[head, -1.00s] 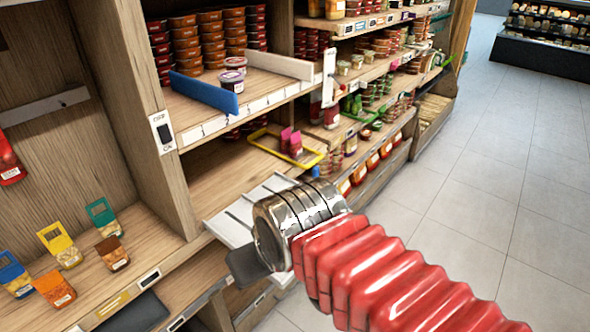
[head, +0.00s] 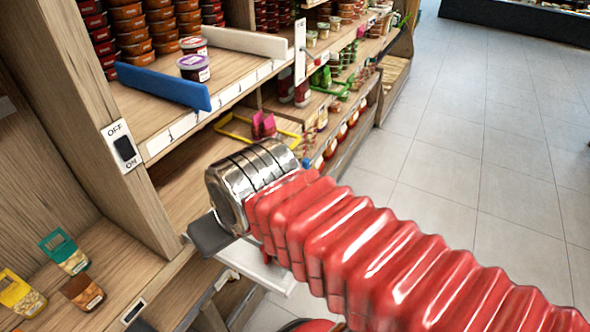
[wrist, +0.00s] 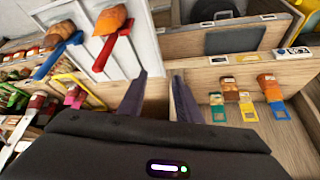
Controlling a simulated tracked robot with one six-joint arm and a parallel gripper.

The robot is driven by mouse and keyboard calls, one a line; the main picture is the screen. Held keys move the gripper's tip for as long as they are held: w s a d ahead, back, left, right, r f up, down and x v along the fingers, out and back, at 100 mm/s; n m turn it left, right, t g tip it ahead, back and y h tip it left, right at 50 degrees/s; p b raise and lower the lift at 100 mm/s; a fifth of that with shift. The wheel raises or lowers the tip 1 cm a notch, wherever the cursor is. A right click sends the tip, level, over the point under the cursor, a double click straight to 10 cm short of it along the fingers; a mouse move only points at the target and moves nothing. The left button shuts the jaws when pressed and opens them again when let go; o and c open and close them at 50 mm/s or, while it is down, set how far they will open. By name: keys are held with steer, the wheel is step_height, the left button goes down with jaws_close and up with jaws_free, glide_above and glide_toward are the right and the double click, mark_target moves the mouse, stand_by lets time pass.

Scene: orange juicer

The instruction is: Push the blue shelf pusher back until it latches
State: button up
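The blue shelf pusher (head: 163,86) is a long bar across the front of the upper shelf in the head view, with small tubs behind and beside it. My gripper is at the end of a red ribbed arm; a dark part of it (head: 208,236) shows below the pusher and apart from it. In the wrist view its two dark fingers stand apart and empty (wrist: 157,85).
A white divider (head: 236,41) stands behind the pusher. An OFF/ON switch (head: 123,145) is on the wooden post left of the shelf. A yellow-framed tray (head: 240,137) is on the shelf below. Small packets (head: 84,293) lie at lower left. The tiled floor (head: 470,150) is clear at right.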

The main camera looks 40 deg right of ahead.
steer(key=shift+o, duration=0.6)
steer(key=w+d+r+n, duration=0.1)
steer(key=w+d+n, duration=0.1)
steer(key=d, duration=1.2)
steer(key=w+d+r+n+g+y, duration=0.1)
steer(key=w+d, duration=0.3)
steer(key=d, duration=1.1)
steer(key=shift+w+d+r+n+y, duration=0.2)
steer(key=shift+r+n+y, duration=0.1)
steer(key=shift+r+n, duration=0.15)
steer(key=shift+f, duration=0.15)
steer(key=x, duration=1.3)
steer(key=shift+f, duration=0.4)
